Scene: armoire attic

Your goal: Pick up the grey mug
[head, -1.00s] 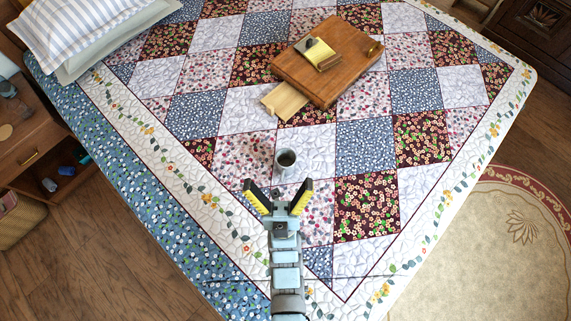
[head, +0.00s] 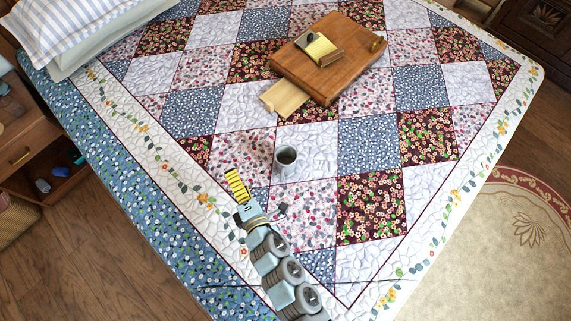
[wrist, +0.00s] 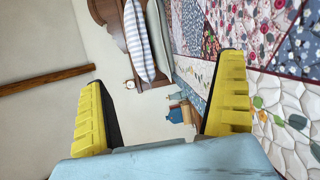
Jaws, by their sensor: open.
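The grey mug (head: 286,158) stands upright on the patchwork quilt (head: 310,148) in the head view, with dark contents or a dark inside. My gripper (head: 240,186) is to the left of the mug and a little nearer, apart from it. In the wrist view my gripper (wrist: 160,105) has its two yellow fingers wide apart with nothing between them. The mug is not visible in the wrist view.
A wooden box (head: 327,62) with an open drawer (head: 284,97) lies on the bed beyond the mug. Pillows (head: 85,32) are at the far left. A nightstand (head: 30,150) stands left of the bed. The quilt around the mug is clear.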

